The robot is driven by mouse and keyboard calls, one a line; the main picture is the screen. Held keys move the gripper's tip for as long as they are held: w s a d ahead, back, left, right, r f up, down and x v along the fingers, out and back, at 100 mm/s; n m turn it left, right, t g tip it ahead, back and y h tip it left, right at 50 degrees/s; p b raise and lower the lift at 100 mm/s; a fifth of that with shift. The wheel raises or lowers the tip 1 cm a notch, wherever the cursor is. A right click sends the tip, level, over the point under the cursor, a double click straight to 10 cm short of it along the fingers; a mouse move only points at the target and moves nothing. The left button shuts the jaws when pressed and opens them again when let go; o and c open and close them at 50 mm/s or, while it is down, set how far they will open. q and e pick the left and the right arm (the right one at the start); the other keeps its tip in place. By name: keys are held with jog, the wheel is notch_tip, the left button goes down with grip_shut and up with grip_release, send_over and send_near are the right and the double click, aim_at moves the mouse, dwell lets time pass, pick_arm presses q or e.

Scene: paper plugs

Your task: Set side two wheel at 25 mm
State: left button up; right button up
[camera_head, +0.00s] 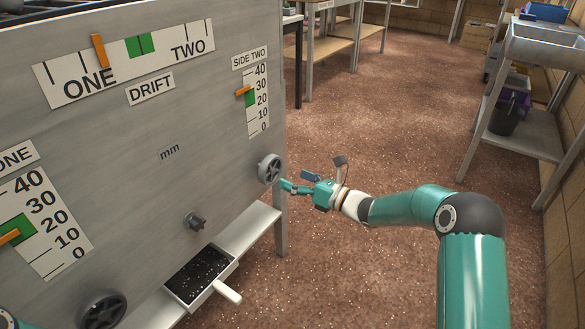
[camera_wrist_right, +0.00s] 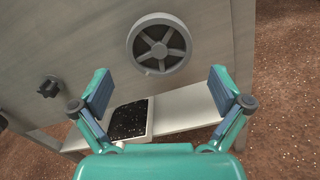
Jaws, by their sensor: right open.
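The side two wheel (camera_head: 270,169) is a grey spoked handwheel at the right end of the machine's front panel. The SIDE TWO scale (camera_head: 258,120) above it runs from 0 to 40. Its orange pointer (camera_head: 243,91) stands near 30, at the upper edge of the green band (camera_head: 250,99). My right gripper (camera_head: 289,187) is open and empty, just off the wheel. In the right wrist view the wheel (camera_wrist_right: 159,48) lies ahead of the spread fingers (camera_wrist_right: 158,92), centred between them and apart from both. My left gripper is out of view; only a bit of teal arm shows bottom left.
A black knob (camera_head: 195,222) and another handwheel (camera_head: 103,311) sit on the same panel. A tray of dark bits (camera_head: 227,292) with a white handle lies on the ledge (camera_head: 258,226) below. The floor right of the machine is clear; a sink stand (camera_head: 520,140) is farther right.

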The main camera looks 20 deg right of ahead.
aim_at(274, 170)
jog(key=b+x, duration=0.1)
jog(key=x, duration=0.6)
jog(key=shift+w+a, duration=0.15)
jog(key=shift+w, duration=0.05)
jog(key=shift+c, duration=0.3)
